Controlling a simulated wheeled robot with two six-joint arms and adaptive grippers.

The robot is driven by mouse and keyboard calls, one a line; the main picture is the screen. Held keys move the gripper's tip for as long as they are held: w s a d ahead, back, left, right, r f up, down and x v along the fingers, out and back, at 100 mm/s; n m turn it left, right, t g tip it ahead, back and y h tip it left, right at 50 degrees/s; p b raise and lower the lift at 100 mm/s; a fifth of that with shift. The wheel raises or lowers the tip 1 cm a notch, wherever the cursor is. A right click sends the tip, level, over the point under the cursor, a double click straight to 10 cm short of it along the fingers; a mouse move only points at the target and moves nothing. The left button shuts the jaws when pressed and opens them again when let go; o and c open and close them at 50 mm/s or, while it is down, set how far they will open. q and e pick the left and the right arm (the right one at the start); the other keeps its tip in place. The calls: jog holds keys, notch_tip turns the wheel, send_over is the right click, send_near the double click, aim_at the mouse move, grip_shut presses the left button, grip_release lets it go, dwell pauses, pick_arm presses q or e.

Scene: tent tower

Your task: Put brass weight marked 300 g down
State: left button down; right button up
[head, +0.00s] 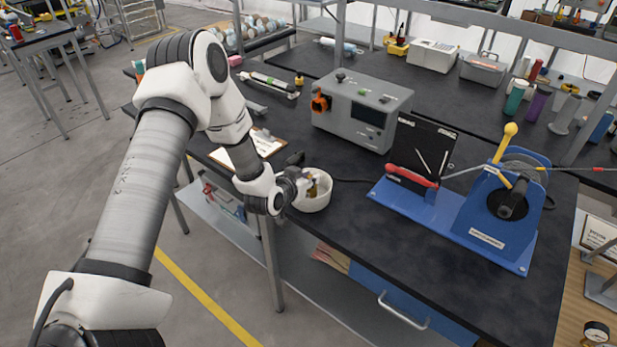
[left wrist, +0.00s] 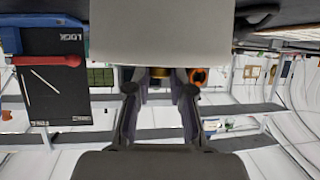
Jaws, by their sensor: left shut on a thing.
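My right gripper is not in view.
A blue winch stand (head: 485,215) and a black panel with a red handle (head: 424,150) stand to the right. A clipboard (head: 247,150) lies left of the bowl.

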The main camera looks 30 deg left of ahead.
pick_arm(q)
jog(key=shift+s+r, duration=0.1)
jog(key=shift+s, duration=0.25)
jog(key=shift+f, duration=0.2)
jog(key=c, duration=1)
grip_release()
jog(key=shift+w, duration=0.2)
jog(key=shift+c, duration=0.2)
